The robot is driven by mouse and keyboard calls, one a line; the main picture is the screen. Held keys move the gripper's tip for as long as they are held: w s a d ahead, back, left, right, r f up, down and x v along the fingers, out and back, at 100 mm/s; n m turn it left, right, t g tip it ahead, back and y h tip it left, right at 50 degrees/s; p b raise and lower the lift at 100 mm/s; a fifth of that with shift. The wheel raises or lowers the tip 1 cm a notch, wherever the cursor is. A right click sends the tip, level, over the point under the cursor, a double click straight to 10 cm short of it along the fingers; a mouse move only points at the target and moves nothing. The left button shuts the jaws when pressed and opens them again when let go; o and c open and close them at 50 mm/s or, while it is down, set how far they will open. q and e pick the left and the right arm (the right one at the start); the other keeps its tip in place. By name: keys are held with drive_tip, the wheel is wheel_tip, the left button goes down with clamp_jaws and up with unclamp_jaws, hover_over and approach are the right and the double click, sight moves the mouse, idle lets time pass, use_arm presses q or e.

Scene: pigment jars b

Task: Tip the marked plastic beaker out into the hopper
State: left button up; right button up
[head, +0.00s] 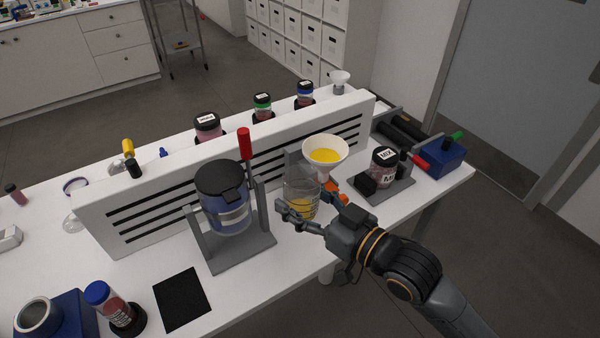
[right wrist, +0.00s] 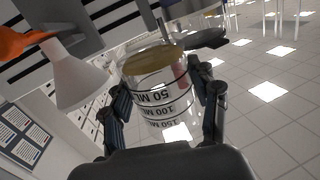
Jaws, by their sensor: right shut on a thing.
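The marked plastic beaker (head: 300,186) is clear, with yellow material low inside. In the head view it looks about upright, just in front of and left of the hopper. My right gripper (head: 304,206) is shut around its sides. The right wrist view shows the beaker (right wrist: 158,92) between both fingers, its volume marks upside down in that picture. The hopper (head: 340,150) is a white funnel with yellow material in its mouth; its cone also shows in the right wrist view (right wrist: 75,80). An orange part (head: 335,188) sits below it. My left gripper is out of view.
A slotted white panel (head: 130,220) runs behind the work area. A blue-bodied machine with a red handle (head: 245,143) stands close left of the beaker. A MIX jar (head: 384,160) stands right of the hopper. A black mat (head: 182,299) lies front left.

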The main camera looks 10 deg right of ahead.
sight(305, 178)
drive_tip(key=w+r+y, duration=0.1)
drive_tip(key=w+d+r+n+g+y, duration=0.1)
drive_tip(key=w, duration=0.1)
drive_tip(key=shift+d, duration=0.1)
drive_tip(key=shift+w+r+n, duration=0.1)
drive_tip(key=shift+n, duration=0.2)
drive_tip(key=shift+r+g, duration=0.1)
drive_tip(key=shift+g, duration=0.2)
use_arm(q)
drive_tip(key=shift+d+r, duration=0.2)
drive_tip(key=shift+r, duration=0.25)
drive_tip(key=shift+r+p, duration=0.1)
drive_tip(key=shift+p, duration=0.25)
